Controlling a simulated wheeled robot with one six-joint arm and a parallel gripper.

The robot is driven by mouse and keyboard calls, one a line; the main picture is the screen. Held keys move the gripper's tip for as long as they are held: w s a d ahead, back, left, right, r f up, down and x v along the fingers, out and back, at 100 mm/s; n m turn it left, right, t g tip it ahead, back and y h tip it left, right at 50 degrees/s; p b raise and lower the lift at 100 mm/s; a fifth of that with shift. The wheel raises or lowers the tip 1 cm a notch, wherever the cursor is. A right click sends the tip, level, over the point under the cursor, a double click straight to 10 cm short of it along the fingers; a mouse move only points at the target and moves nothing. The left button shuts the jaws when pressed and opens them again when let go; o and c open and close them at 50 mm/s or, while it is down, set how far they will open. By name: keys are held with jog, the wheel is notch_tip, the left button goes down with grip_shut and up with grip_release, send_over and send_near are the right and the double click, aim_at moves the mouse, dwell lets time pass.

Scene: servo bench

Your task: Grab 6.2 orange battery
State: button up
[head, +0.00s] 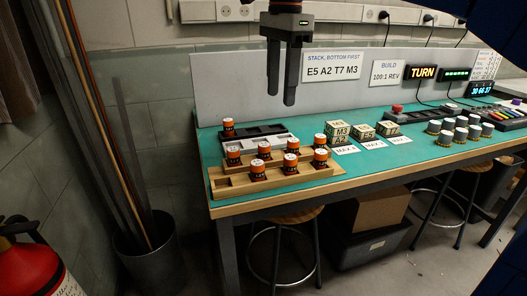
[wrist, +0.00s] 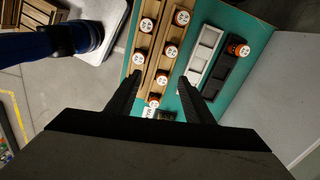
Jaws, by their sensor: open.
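Several orange batteries with pale tops and dark lower bands stand upright on a stepped wooden rack (head: 226,189) at the bench's left end, such as a front-row battery (head: 257,169). Another orange battery (head: 228,126) stands at the end of a black tray (head: 262,130); it also shows in the wrist view (wrist: 240,50). The labels are too small to read, so I cannot tell which is 6.2. My gripper (head: 281,98) is open and empty, pointing down above the bench. In the wrist view, rack batteries (wrist: 171,50) show ahead of and between my open fingers (wrist: 160,80).
A white tray (head: 276,141) lies between the rack and the black tray. Lettered blocks (head: 340,132) stand to the right with cards before them. Several grey-capped cylinders (head: 447,137) are farther right. A grey panel (head: 240,90) rises behind; the green bench is clear between blocks and cylinders.

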jog(key=w+a+r+m, duration=0.1)
jog(key=w+a+r, duration=0.1)
jog(key=a, duration=0.1)
send_over(265, 144)
jog(key=f, duration=1.1)
jog(key=shift+s+f, duration=0.3)
jog(key=shift+s, duration=0.05)
jog(key=shift+w+f, duration=0.2)
jog(key=shift+f, duration=2.85)
grip_shut()
jog(key=shift+r, duration=0.1)
